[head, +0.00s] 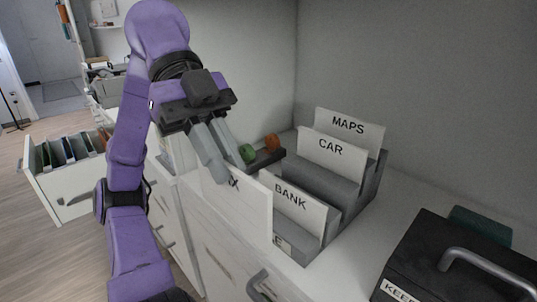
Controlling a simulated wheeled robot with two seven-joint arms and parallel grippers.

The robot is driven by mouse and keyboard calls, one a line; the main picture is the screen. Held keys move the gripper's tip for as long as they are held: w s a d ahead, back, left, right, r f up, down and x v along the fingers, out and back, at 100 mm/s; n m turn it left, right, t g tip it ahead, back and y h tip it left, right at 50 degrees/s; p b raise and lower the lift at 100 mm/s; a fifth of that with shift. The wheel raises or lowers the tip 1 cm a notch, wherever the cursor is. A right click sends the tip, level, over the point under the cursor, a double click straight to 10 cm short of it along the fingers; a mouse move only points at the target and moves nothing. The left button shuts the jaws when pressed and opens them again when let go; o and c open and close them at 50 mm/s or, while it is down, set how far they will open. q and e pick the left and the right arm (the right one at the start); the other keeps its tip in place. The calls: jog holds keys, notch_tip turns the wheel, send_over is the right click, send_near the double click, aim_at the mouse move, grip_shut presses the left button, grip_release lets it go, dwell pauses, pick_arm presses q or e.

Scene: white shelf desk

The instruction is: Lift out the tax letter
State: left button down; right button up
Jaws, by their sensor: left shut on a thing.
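My left gripper (222,160) is shut on a white letter (255,207). Only an "X" of its label shows, as the grey fingers cover the rest. The letter is at the left front of a grey stepped rack (375,180) and overlaps the left edge of the BANK letter (300,208) in the head view. I cannot tell whether its hidden lower part touches the rack. The CAR letter (333,155) and MAPS letter (350,127) stand in the steps behind. A front label ending in "E" is mostly hidden. My right gripper is not in view.
A black box (450,262) with a grey handle stands at the lower right. An open drawer (75,180) of files is at the left. White desk surface between rack and box is clear.

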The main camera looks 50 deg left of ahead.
pick_arm(q)
jog(key=s+d+b, duration=0.1)
jog(key=s+b, duration=0.3)
jog(key=s, duration=1)
jog(key=shift+s+d, duration=0.3)
jog(key=shift+d, duration=0.05)
